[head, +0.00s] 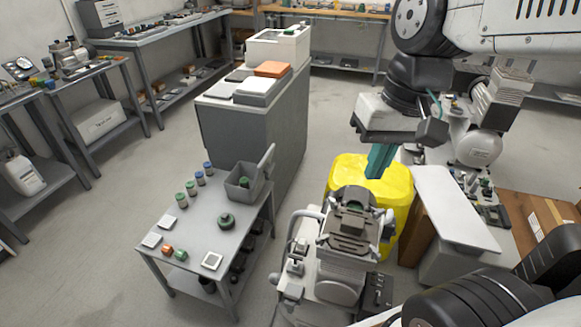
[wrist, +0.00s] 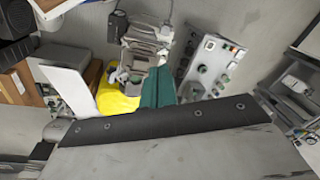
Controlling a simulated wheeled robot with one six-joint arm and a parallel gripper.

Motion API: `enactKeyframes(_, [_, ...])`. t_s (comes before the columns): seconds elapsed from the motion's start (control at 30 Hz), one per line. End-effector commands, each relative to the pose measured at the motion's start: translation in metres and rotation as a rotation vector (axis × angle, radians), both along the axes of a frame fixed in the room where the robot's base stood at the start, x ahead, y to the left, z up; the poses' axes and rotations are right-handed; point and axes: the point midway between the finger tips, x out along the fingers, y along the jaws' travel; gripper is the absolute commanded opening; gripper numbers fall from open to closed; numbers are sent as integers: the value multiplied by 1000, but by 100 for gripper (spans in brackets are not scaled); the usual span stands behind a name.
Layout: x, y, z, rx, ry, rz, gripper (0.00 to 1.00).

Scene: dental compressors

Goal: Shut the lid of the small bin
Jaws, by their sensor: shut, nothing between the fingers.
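The small bin (head: 240,187) is a grey open box on the right part of the low grey table (head: 205,238). Its lid (head: 265,163) stands raised at the bin's right side, tilted up and away. In the wrist view the shut fingers (wrist: 158,88) also show; I cannot make out the bin there.
A grey cabinet (head: 245,130) stands behind the table. Several small jars and parts lie left of the bin. Cardboard boxes (head: 535,215) stand on the right.

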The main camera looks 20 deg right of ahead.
Motion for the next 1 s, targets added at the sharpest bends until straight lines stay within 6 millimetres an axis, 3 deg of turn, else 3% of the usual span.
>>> enactKeyframes(0.27, [123,23,-6,270,129,-291,0])
enactKeyframes(0.47, [217,26,-35,451,220,-523,0])
enactKeyframes(0.57, [263,22,-59,538,267,-648,0])
enactKeyframes(0.77, [351,5,-124,702,364,-908,0])
enactKeyframes(1.0, [436,-30,-233,884,479,-1242,0])
